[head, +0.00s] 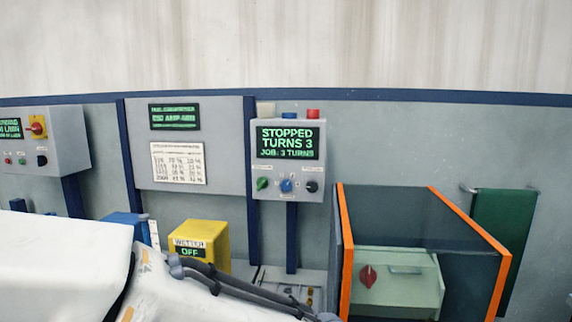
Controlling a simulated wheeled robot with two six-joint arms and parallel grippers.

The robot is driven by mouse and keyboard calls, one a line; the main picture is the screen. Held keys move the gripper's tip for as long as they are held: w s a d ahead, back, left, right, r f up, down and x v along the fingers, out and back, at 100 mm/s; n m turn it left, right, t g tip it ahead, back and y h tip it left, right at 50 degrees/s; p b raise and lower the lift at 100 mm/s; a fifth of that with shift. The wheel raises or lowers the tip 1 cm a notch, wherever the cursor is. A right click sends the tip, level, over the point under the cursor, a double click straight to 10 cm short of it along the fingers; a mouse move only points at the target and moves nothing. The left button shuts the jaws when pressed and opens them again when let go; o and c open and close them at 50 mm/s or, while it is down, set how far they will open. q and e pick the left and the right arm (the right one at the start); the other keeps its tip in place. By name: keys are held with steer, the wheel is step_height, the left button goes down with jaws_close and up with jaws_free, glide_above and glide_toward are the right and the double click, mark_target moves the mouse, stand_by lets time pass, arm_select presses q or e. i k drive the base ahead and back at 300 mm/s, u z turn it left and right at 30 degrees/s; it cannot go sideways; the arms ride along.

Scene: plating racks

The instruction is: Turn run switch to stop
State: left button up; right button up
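A grey control box (289,160) stands on a blue post near the middle. Its screen (288,142) reads "STOPPED TURNS 3 JOB: 3 TURNS". Below the screen are a green knob (262,184), a blue knob (286,186) and a black knob (311,187). Their small labels are too small to read, so I cannot tell which is the run switch. A blue button and a red button sit on top of the box. My white arm with dark cables fills the lower left, its hand end out of the picture. Neither gripper shows.
An orange-edged enclosure (346,250) at lower right holds a pale box with a red knob (368,276). A yellow box (213,236) reads "OFF". A second control box (69,140) with a red-and-yellow switch is at far left. A green cloth (503,225) hangs at right.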

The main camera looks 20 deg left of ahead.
mark_target(262, 182)
steer(key=u, duration=2.25)
steer(key=i, duration=0.75)
steer(key=z, duration=2.3)
